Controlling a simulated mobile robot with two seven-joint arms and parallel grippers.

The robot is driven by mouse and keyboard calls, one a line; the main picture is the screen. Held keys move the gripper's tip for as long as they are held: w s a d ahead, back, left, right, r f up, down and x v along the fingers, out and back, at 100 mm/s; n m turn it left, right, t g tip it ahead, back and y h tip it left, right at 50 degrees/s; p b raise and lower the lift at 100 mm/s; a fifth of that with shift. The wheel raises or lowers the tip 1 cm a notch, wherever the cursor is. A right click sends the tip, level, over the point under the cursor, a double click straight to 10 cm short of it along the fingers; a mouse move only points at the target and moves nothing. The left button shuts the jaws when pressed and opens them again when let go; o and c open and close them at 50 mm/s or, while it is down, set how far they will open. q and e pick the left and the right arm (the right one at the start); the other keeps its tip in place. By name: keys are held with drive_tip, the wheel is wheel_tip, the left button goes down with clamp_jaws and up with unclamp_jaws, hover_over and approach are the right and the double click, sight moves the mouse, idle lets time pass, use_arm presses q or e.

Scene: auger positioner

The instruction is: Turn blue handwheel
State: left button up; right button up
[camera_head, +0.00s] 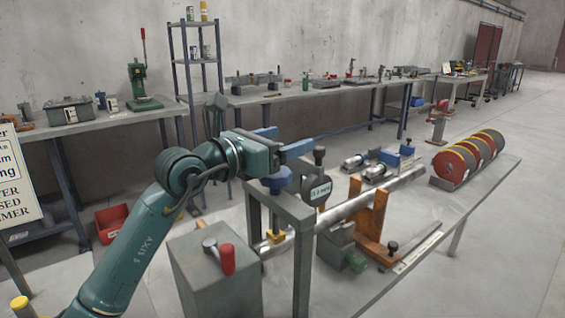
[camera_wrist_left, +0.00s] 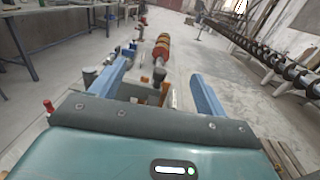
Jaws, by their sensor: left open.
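The blue handwheel (camera_head: 277,178) sits on top of a grey metal frame (camera_head: 284,208) in the head view. Its upper side is partly covered by my left gripper (camera_head: 293,138). The left gripper is open, its two blue fingers apart and empty, just above the handwheel and a little to its right. The wrist view also shows the open left gripper (camera_wrist_left: 160,72); I cannot make out the handwheel there. My right gripper is in neither view.
A grey box with a red-handled crank (camera_head: 227,260) stands left of the frame. A silver shaft (camera_head: 345,208) runs back right past an orange bracket (camera_head: 371,215). A round gauge tag (camera_head: 320,190) stands close right of the handwheel. Red-and-black discs (camera_head: 468,160) stand farther right.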

sight(282, 167)
use_arm(q)
drive_tip(key=shift+r, duration=1.9)
